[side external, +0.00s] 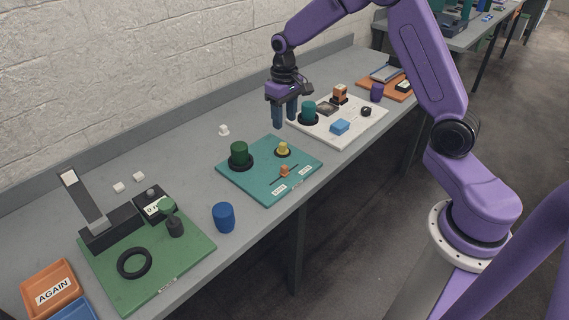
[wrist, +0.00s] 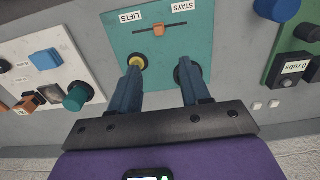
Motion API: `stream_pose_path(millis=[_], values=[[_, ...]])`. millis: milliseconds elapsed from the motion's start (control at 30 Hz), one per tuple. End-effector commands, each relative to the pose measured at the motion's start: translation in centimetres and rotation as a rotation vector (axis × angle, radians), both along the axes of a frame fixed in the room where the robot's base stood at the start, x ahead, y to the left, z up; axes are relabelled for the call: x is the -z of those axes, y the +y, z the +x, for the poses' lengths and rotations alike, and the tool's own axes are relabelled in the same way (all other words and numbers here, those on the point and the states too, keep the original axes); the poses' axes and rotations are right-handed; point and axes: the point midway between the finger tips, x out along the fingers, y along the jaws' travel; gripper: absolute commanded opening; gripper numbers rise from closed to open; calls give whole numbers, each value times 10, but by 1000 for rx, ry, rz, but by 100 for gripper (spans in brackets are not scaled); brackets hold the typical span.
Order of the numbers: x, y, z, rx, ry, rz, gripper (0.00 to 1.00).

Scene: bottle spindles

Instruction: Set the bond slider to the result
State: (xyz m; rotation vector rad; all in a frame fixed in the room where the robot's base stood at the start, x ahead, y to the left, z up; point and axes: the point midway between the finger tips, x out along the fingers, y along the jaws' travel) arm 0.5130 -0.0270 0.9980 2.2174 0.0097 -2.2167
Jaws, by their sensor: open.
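The bond slider is a small orange block (side external: 284,170) on a dark slot in the teal board (side external: 262,192). In the wrist view the orange block (wrist: 158,30) sits near the middle of its slot, between the LIFTS label (wrist: 124,16) and the STAYS label (wrist: 182,7). A yellow knob (side external: 283,148) and a dark green cylinder (side external: 239,148) stand in black rings on the same board. My gripper (side external: 285,118) is open and empty, pointing down above the bench near the teal board's far corner. In the wrist view my fingers partly hide the knob and cylinder area.
A white board (side external: 350,128) with a teal cylinder (side external: 308,107) and blue block (side external: 340,127) is beyond. A green board (side external: 190,262) with a black ring (side external: 134,263) is nearer. A blue cylinder (side external: 223,217) stands between boards. Trays lie at the lower left.

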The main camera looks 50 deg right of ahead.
Motion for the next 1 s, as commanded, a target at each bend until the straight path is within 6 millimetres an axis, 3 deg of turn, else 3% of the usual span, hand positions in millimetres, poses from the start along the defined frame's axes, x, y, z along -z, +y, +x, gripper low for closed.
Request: stream_pose_path(millis=[267,1000], values=[[25,-4,2,11,5,-1,47],[155,-3,1,9,4,-1,47]])
